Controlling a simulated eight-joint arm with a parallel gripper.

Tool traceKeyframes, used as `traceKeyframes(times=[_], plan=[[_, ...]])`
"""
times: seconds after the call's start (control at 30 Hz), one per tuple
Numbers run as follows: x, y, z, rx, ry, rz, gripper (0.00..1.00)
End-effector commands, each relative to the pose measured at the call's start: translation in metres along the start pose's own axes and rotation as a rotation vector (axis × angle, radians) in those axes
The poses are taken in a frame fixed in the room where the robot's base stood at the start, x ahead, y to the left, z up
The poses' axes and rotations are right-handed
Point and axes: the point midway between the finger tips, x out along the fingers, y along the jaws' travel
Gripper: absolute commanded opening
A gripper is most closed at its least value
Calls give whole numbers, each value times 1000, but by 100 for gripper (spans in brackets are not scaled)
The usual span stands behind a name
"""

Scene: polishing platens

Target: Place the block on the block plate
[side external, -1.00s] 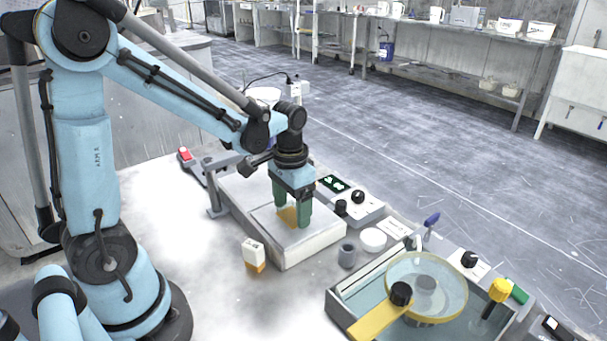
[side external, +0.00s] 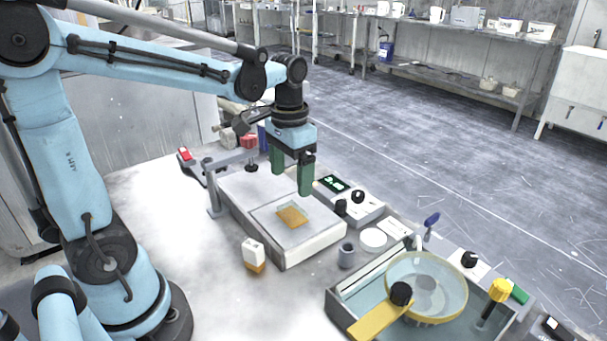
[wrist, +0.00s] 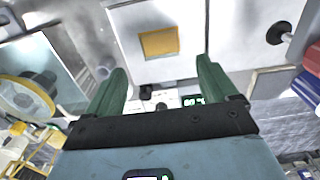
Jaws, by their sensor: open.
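A flat orange block (side external: 292,216) lies on the square pale block plate (side external: 315,228), set on top of a low white unit. The block also shows in the wrist view (wrist: 160,42), lying flat on the pale plate (wrist: 190,60). My gripper (side external: 291,183) hangs above the block with its two green fingers apart and nothing between them. In the wrist view, the open fingers of my gripper (wrist: 160,68) frame the space just below the block, with clear room on both sides.
A small white-and-orange bottle (side external: 253,252) stands in front of the white unit. A grey cup (side external: 347,255) and white disc (side external: 373,239) sit to its right. A basin with a round polishing platen (side external: 440,282) is at front right. A grey post (side external: 214,190) stands at the left.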

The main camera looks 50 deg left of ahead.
Motion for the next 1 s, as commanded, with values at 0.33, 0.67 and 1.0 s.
traceKeyframes(times=[0.33, 0.67, 1.0], plan=[[-38, 0, 0, 0, 0, 0, 86], [-34, 17, 17, 3, 170, -18, 86], [-9, 45, 40, 2, 534, -10, 86]])
